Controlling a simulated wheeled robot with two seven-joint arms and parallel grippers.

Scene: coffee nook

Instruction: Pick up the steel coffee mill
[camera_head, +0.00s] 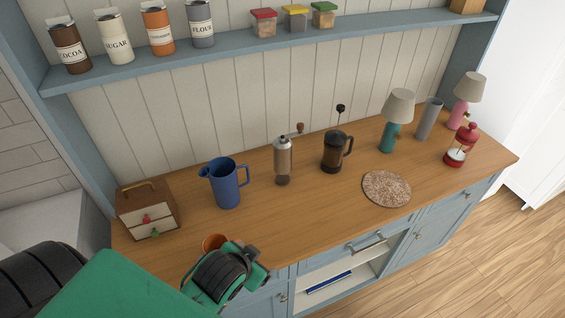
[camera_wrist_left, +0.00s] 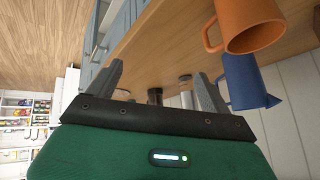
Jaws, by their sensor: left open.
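The steel coffee mill (camera_head: 283,158) stands upright on the wooden counter in the head view, with a side crank and a brown knob on top. My left gripper (camera_head: 250,258) is at the counter's front edge, in front of and to the left of the mill, clear of it. In the left wrist view its two fingers (camera_wrist_left: 160,84) are spread with nothing between them touching. A small silver shape (camera_wrist_left: 187,99) beyond the fingers looks like the mill, partly hidden by the gripper. My right gripper is not in view.
A blue pitcher (camera_head: 226,184) stands left of the mill and a dark French press (camera_head: 333,153) right of it. An orange mug (camera_wrist_left: 250,22) is close beside my left gripper. A round mat (camera_head: 387,188) lies at right. The counter in front of the mill is clear.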

